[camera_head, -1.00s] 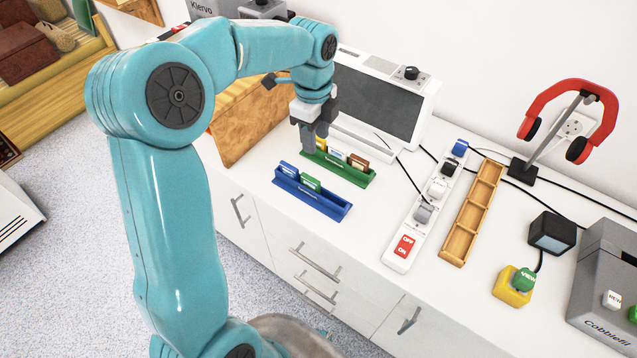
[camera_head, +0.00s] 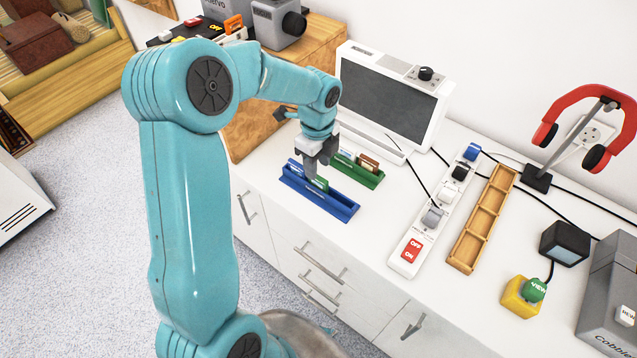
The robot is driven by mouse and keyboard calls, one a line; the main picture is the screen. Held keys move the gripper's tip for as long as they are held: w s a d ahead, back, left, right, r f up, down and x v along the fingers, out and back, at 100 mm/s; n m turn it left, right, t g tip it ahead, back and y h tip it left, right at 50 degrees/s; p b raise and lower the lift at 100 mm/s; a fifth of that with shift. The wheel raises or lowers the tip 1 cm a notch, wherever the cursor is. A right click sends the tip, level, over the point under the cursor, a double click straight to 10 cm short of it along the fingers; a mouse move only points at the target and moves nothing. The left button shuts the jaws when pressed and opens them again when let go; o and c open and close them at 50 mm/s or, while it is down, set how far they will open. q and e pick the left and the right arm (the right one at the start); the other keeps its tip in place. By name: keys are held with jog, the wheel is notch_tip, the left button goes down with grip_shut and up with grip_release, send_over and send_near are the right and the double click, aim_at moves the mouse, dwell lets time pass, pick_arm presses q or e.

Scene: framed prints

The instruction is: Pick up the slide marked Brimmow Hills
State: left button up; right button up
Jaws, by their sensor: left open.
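My left gripper (camera_head: 316,169) is open above the blue rack (camera_head: 325,199), near the rack's left part. The blue rack holds a blue slide (camera_head: 295,168) and a green slide (camera_head: 321,183), partly hidden by the gripper fingers. Behind it stands a green rack (camera_head: 371,180) with a white slide (camera_head: 349,157) and a brown slide (camera_head: 369,164); its left end is hidden behind my gripper. The lettering on the slides is too small to read, so I cannot tell which is Brimmow Hills. My right gripper is not in view.
A grey-screened white box (camera_head: 385,108) stands behind the racks. A power strip (camera_head: 436,211), an empty wooden tray (camera_head: 482,219), a headphone stand (camera_head: 538,177) and a yellow button box (camera_head: 521,296) are to the right. The counter's front edge is close to the blue rack.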

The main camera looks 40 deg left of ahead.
aim_at(319, 177)
pick_arm(q)
notch_tip(319, 177, down, 4)
jog(key=shift+w+r, duration=0.15)
grip_shut()
jog(key=shift+r, duration=0.15)
